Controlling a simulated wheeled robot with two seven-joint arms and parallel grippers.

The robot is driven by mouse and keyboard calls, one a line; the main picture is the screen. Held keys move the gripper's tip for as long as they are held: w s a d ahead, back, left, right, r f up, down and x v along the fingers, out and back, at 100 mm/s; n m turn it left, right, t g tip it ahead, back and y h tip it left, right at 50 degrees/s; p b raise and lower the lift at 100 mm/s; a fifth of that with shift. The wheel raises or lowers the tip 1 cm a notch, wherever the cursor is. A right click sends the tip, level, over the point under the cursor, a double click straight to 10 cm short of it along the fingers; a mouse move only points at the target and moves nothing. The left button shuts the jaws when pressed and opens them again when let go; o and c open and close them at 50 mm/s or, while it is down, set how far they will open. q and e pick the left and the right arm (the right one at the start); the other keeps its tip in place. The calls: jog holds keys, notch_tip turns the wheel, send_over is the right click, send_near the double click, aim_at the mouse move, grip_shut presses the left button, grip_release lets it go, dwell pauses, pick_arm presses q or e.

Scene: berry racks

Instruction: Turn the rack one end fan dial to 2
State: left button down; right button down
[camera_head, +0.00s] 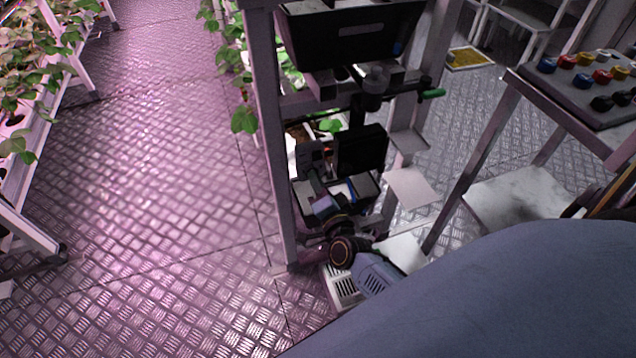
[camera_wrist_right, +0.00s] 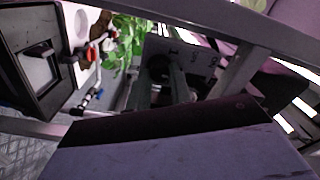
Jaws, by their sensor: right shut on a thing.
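The fan dial (camera_wrist_right: 160,66) shows in the right wrist view as a dark round knob on a grey plate (camera_wrist_right: 198,62) with small pale marks. In the head view my right gripper (camera_head: 312,180) reaches up to the lower gear on the end of the rack (camera_head: 270,130). The dial itself is hidden there. My left gripper is not in view.
A dark box (camera_head: 350,35) and a valve with a green handle (camera_head: 433,93) sit above on the rack end. A bench (camera_head: 510,78) with coloured knobs stands at right. Plant racks (camera_head: 35,160) line the left. The metal floor (camera_head: 150,150) between is clear.

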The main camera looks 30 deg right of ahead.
jog(key=c, duration=1.3)
grip_release()
jog(key=shift+o, duration=0.2)
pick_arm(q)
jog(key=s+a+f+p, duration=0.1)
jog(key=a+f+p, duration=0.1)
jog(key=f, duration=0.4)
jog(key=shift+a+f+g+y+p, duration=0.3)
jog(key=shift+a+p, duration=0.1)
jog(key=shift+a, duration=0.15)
pick_arm(e)
jog(key=v, duration=1.3)
jog(key=shift+s, duration=0.2)
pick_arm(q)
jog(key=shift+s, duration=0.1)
pick_arm(e)
jog(key=shift+a, duration=0.1)
